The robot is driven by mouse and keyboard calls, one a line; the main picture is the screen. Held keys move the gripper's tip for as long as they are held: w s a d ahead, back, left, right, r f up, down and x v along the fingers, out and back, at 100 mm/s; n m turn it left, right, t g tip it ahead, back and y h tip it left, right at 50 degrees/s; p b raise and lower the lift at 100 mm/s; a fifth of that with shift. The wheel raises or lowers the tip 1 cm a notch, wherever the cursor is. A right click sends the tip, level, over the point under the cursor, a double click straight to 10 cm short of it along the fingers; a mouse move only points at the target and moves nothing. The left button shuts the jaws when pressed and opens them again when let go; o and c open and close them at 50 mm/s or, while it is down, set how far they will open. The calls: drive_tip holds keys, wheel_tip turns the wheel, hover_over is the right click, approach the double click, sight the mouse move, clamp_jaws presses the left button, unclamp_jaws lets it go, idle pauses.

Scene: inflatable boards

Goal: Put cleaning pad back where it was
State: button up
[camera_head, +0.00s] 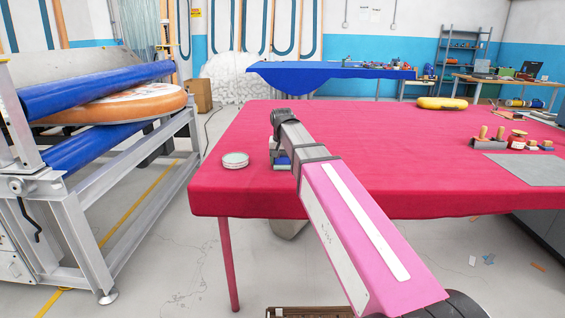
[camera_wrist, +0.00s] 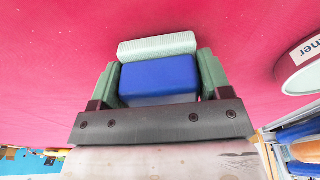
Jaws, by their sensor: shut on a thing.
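The cleaning pad (camera_wrist: 158,72) is a blue block with a pale green, ribbed strip along its far edge. My gripper (camera_wrist: 158,80) is shut on it, with a green finger against each side. In the head view a small blue part of the pad (camera_head: 282,161) shows beside my arm, near the left front of the red table (camera_head: 400,145). My arm hides most of the gripper there. I cannot tell whether the pad touches the table.
A round, pale-lidded tin (camera_head: 235,160) stands just left of my gripper; its edge shows in the wrist view (camera_wrist: 300,65). Stamps and jars (camera_head: 510,138), a grey mat (camera_head: 530,168) and a yellow object (camera_head: 442,103) lie to the right. The table's middle is clear.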

sight(282, 156)
drive_tip(key=shift+f, duration=0.2)
drive_tip(key=o, duration=1)
drive_tip(key=shift+c, duration=0.2)
drive_tip(key=r, duration=0.4)
drive_tip(key=s+r, duration=0.1)
drive_tip(key=r, duration=0.7)
drive_tip(key=shift+s, duration=0.25)
